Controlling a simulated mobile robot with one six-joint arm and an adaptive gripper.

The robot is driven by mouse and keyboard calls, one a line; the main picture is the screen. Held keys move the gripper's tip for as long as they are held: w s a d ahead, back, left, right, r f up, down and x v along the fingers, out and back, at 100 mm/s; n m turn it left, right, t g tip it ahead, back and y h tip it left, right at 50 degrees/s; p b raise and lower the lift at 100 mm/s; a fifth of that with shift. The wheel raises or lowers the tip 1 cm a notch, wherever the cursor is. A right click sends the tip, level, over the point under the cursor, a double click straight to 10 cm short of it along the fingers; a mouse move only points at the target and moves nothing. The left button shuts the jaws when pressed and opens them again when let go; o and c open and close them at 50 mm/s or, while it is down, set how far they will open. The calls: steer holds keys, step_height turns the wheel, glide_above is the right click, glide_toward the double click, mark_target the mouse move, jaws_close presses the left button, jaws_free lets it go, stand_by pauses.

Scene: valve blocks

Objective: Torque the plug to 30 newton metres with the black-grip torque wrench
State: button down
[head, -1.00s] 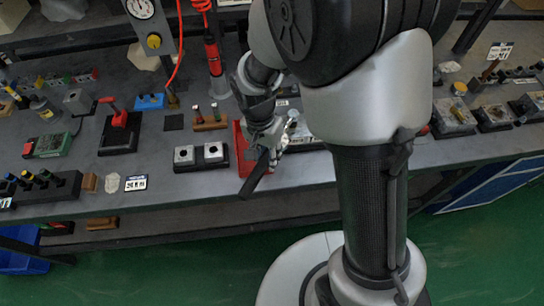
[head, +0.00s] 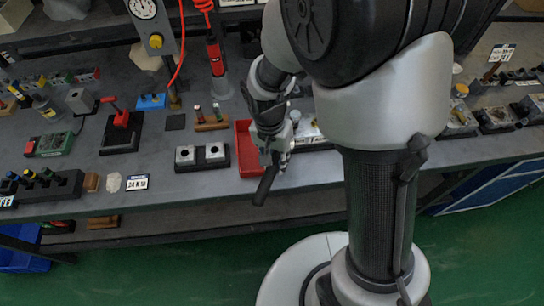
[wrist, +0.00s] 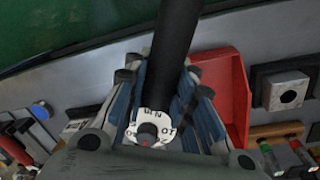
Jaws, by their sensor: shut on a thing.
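My gripper (head: 274,138) is shut on the torque wrench. The wrench's black grip (head: 265,186) sticks out toward the front edge of the bench in the head view. In the wrist view the grip (wrist: 174,50) runs up between the fingers of my gripper (wrist: 168,100), and a white numbered dial ring (wrist: 152,124) shows near its base. The wrench's head end is hidden by my gripper. I cannot pick out the plug.
A red tray (head: 245,165) lies just left of my gripper; it also shows in the wrist view (wrist: 237,92). A wooden rack (head: 212,126) with capped pins stands behind the silver blocks. A red screwdriver-like tool (head: 215,52) hangs on a coiled cord.

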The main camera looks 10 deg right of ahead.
steer(key=shift+d, duration=0.1)
steer(key=shift+r, duration=0.2)
steer(key=shift+r+p, duration=0.45)
steer(key=shift+p, duration=0.05)
steer(key=shift+r, duration=0.1)
step_height(320, 180, up, 6)
steer(key=p, duration=0.5)
steer(key=shift+r, duration=0.1)
